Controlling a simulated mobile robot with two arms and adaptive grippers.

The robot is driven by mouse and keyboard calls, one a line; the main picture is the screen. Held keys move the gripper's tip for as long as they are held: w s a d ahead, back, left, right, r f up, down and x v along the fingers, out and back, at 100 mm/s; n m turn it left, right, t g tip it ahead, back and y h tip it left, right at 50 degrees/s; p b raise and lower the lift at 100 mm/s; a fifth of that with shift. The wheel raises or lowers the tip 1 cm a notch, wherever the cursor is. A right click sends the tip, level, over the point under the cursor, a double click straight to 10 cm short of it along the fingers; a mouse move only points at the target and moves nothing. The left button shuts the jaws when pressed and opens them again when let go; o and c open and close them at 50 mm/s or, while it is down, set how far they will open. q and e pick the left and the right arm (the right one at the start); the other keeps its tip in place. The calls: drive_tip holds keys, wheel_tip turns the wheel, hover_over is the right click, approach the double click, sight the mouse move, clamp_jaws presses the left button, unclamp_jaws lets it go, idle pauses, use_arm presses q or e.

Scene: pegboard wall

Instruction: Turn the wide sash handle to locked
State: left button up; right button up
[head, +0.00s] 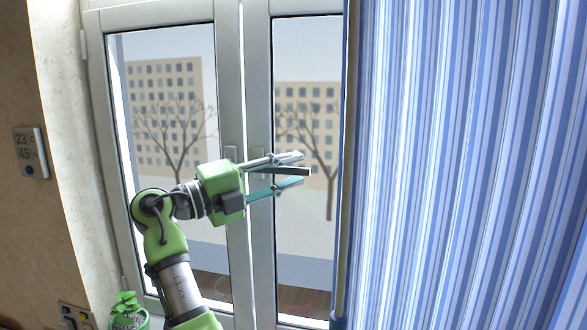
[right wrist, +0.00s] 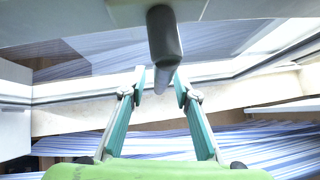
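My right gripper (head: 300,170) reaches in front of the window, its fingers pointing right and spread apart. A dark bar (head: 292,170) shows between them in the head view and appears to be the handle's lever. In the right wrist view the dark grey handle (right wrist: 165,35) comes down between the two fingertips (right wrist: 160,82). A narrow gap shows beside it; whether either finger touches it is unclear. My left gripper is out of view.
A blue striped curtain (head: 460,150) hangs close to the right of the fingertips. A potted plant (head: 128,312) stands at the lower left. A thermostat (head: 31,152) is on the left wall. The left pane is clear above my arm.

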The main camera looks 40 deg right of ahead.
clamp_jaws()
drive_tip(key=shift+w+a+f+m+t+y+b, duration=0.2)
drive_tip(key=shift+f+m+y+b, duration=0.6)
drive_tip(key=shift+b, duration=0.3)
drive_tip(key=shift+w+a+f+m+t+y+b, duration=0.1)
drive_tip(key=shift+w+a+f+m+y+b, duration=0.05)
drive_tip(key=shift+f+m+y+b, duration=0.8)
drive_tip(key=shift+w+a+f+m+t+y+b, duration=0.1)
drive_tip(key=shift+w+a+f+m+y+b, duration=0.1)
drive_tip(key=shift+f+m+y+b, duration=0.75)
drive_tip(key=shift+r+n+b, duration=0.3)
drive_tip(key=shift+r+n, duration=0.05)
drive_tip(key=shift+n, duration=0.05)
unclamp_jaws()
drive_tip(key=shift+d, duration=0.15)
